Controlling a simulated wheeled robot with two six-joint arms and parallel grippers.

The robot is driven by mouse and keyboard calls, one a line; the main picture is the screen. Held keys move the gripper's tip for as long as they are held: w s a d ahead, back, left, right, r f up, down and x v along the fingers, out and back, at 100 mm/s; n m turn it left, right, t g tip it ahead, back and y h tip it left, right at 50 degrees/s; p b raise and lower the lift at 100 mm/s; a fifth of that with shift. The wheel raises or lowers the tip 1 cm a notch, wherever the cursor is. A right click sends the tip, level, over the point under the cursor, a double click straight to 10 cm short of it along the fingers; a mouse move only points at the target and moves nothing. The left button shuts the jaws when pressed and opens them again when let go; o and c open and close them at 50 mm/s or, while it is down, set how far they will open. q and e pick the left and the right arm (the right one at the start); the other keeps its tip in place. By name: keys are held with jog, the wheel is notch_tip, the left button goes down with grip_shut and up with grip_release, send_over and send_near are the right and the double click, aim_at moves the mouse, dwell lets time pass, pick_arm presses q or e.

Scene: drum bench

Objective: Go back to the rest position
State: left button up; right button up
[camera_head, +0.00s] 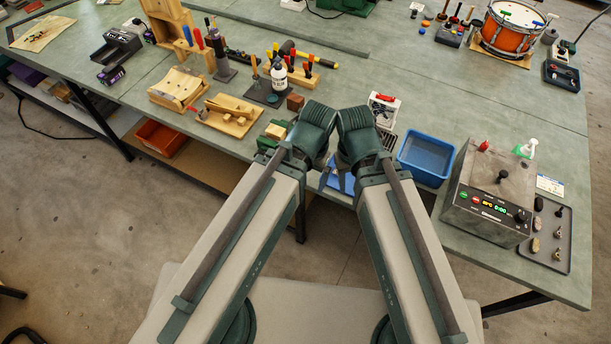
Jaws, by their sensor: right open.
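My two arms reach up from the bottom edge, side by side, with their dark green joints close together over the bench's front edge. My right gripper (329,179) shows only in small part in the gap between the arms, and it is open. I see nothing held in the part that shows. My left gripper is hidden behind my own arm links. Both arms stand in front of the green bench (245,148) and cover part of its front edge.
A blue bin (426,158) and a grey machine with a lit display (490,195) stand right of my arms. Wooden fixtures (228,115) and a white bottle (279,76) stand to the left. An orange drum (507,30) is at the back right. An orange bin (161,138) sits below the bench.

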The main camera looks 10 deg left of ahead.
notch_tip(320, 180, down, 6)
jog(key=b, duration=0.6)
jog(key=shift+f, duration=0.1)
